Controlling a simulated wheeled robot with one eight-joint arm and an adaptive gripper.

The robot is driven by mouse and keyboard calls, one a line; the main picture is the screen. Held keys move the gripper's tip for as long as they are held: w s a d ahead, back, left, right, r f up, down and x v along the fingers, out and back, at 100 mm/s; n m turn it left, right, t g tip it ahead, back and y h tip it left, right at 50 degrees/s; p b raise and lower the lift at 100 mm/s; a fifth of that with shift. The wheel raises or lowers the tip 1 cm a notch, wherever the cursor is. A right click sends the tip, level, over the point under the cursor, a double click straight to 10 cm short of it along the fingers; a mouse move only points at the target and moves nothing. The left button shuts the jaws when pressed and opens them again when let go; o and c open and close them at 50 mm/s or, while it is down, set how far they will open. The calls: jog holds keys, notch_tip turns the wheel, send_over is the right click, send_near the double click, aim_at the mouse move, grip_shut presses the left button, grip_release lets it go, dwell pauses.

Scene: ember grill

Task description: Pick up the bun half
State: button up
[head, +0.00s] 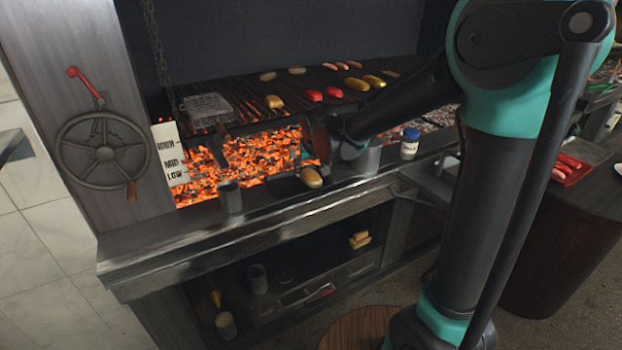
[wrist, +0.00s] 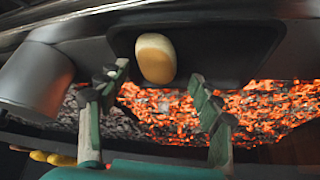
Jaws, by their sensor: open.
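The bun half (head: 312,177) is a rounded, tan-yellow piece on the dark counter ledge in front of the glowing coals. In the wrist view the bun half (wrist: 156,58) lies on a dark flat tray or plate (wrist: 215,50). My gripper (wrist: 152,85) is open and empty, with its green fingers spread to either side, and the bun half shows beyond the fingertips, apart from them. In the head view my gripper (head: 308,150) is just behind and above the bun half, partly hidden by my wrist.
A grey metal cup (wrist: 38,80) stands beside the tray, close to one finger in the wrist view. Another cup (head: 230,196) is on the ledge to the left, and a blue-lidded jar (head: 409,143) to the right. Glowing coals (head: 240,160) lie behind, under a grill with sausages and buns.

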aim_at(311, 175)
jog(key=x, duration=0.4)
jog(key=shift+w+r, duration=0.25)
jog(key=shift+w, duration=0.15)
jog(key=shift+w+f, duration=0.25)
jog(key=shift+f, duration=0.25)
jog(key=shift+c, duration=0.2)
jog(key=c, duration=0.7)
